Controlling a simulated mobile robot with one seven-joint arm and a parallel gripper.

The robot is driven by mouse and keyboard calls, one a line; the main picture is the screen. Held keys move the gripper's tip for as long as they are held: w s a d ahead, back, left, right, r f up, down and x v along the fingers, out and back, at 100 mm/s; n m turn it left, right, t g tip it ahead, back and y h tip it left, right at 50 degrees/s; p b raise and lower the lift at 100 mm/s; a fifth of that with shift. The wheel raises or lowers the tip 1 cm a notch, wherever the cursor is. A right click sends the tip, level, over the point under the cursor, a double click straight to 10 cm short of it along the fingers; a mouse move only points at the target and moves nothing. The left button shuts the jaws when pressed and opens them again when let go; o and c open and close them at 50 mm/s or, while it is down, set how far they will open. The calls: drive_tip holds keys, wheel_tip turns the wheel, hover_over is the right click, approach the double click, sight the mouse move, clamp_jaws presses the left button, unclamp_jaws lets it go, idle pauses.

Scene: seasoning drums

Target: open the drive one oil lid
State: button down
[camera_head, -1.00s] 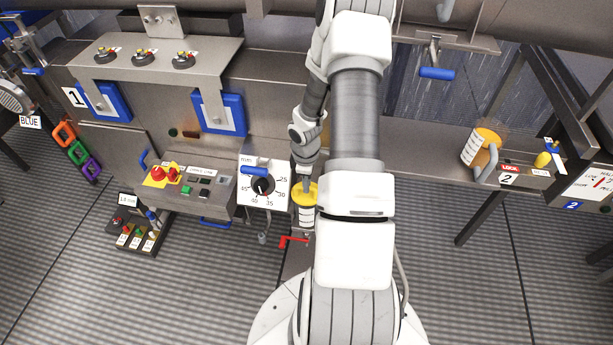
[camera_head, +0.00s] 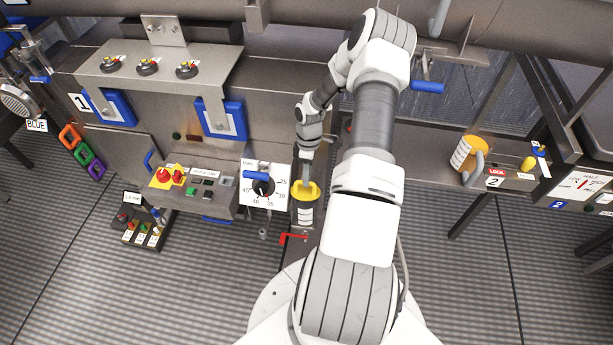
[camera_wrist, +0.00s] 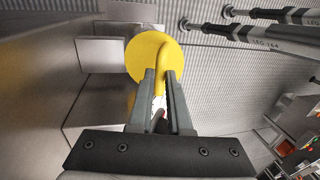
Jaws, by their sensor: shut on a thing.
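The drive one oil lid is yellow and sits at the top of a small cylinder (camera_head: 305,214) with a pale label, right of the dial panel. The lid (camera_head: 304,191) shows as a round yellow disc with a curved handle in the wrist view (camera_wrist: 147,54). My gripper (camera_head: 307,176) comes down on the lid from above. In the wrist view its two dark fingers (camera_wrist: 162,78) are shut on the yellow handle. The fingers hide part of the disc. I cannot tell whether the lid is seated on or raised from the cylinder.
A dial panel (camera_head: 265,186) with a blue handle stands close left of the cylinder. A red valve handle (camera_head: 292,238) is just below it. A control box (camera_head: 192,187) stands further left.

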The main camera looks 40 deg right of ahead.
drive_tip(key=shift+d, duration=0.1)
drive_tip(key=c, duration=0.8)
unclamp_jaws()
drive_tip(key=shift+c, duration=0.2)
drive_tip(key=v, duration=1.7)
drive_tip(key=shift+r, duration=0.25)
